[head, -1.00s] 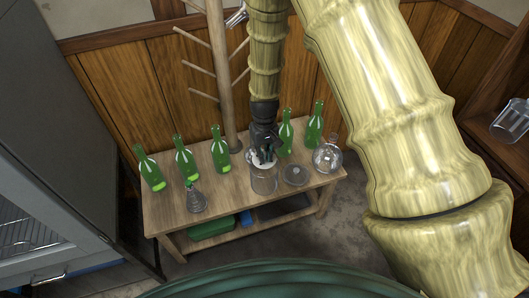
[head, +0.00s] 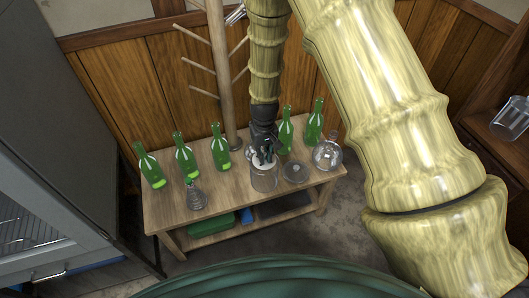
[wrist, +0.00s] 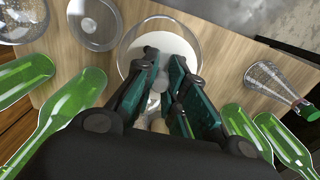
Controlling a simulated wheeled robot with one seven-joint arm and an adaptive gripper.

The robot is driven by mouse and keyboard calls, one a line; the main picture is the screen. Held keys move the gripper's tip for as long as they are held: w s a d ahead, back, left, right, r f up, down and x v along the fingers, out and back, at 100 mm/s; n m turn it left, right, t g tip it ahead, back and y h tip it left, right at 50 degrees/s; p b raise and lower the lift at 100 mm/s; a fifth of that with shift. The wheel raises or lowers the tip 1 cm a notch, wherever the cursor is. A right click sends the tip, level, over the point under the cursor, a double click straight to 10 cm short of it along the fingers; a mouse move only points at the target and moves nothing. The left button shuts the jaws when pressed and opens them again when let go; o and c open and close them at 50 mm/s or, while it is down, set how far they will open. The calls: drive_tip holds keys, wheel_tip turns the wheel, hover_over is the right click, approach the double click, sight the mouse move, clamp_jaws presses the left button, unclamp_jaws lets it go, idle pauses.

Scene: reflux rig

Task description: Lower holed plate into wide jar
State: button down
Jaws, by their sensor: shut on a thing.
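The wide jar (head: 265,182) is clear glass and stands upright near the front edge of the wooden table. Its round rim (wrist: 121,52) surrounds the plate in the wrist view. The holed plate (wrist: 172,43) is a pale white disc, also seen at the jar's mouth in the head view (head: 257,161). My gripper (wrist: 162,68) is over the jar, shut on the plate's central part between its dark green fingers. The fingers hide much of the plate, and its holes cannot be made out. Its exact depth in the jar is unclear.
A clear round lid or dish (head: 295,173) lies right of the jar, with a round flask (head: 327,153) beyond it. Green bottles (head: 285,132) stand close behind and to the left. A conical flask (head: 196,197) stands at left. A wooden peg stand (head: 218,70) rises behind.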

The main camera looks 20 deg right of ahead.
drive_tip(key=shift+f+b, duration=0.5)
drive_tip(key=shift+f, duration=1.05)
drive_tip(key=shift+f, duration=0.1)
drive_tip(key=shift+f+b, duration=0.7)
drive_tip(key=shift+f, duration=2.25)
drive_tip(key=shift+f, duration=0.55)
drive_tip(key=c, duration=1.4)
unclamp_jaws()
